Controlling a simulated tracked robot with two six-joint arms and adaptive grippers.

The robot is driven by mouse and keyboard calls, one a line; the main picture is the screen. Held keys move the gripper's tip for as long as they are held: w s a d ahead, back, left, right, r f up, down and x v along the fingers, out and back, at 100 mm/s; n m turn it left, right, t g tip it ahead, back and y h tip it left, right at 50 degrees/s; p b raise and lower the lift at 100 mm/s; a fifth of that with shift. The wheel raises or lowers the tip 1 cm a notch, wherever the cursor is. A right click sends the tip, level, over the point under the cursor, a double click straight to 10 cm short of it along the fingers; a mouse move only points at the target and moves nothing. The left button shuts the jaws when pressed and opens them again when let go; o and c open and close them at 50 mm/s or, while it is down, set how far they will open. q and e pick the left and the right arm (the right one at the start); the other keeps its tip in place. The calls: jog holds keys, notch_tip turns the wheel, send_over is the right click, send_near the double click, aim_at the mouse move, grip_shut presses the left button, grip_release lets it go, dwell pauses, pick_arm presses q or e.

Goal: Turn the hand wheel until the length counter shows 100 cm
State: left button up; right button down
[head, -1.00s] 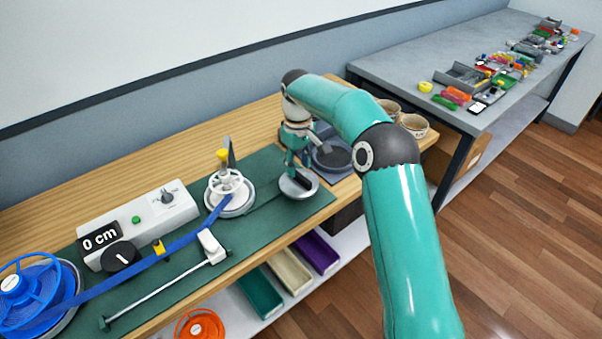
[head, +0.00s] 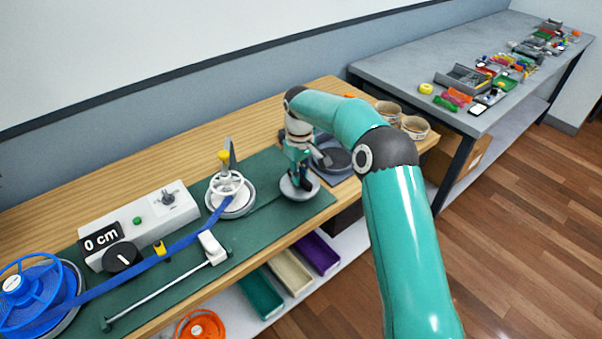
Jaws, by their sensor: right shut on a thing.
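The length counter (head: 101,237) on the left of the bench reads 0 cm. A round silver-grey wheel (head: 299,192), seemingly the hand wheel, sits at the right end of the green mat. My right gripper (head: 299,178) is low over this wheel and shut on a part of it, seemingly its handle; the gripper hides the grip itself. A blue strap (head: 185,241) runs from the blue reel (head: 30,290) to a white spoked spool (head: 226,188) with a yellow knob on top. My left gripper is out of view.
A white box with a black dial (head: 122,257) stands behind the strap. A white slider (head: 211,247) sits on a thin rod in front of it. A dark round dish (head: 340,158) and bowls (head: 414,126) lie close to my right arm. Bins stand on the shelf below.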

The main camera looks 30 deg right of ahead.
jog(key=shift+m, duration=0.5)
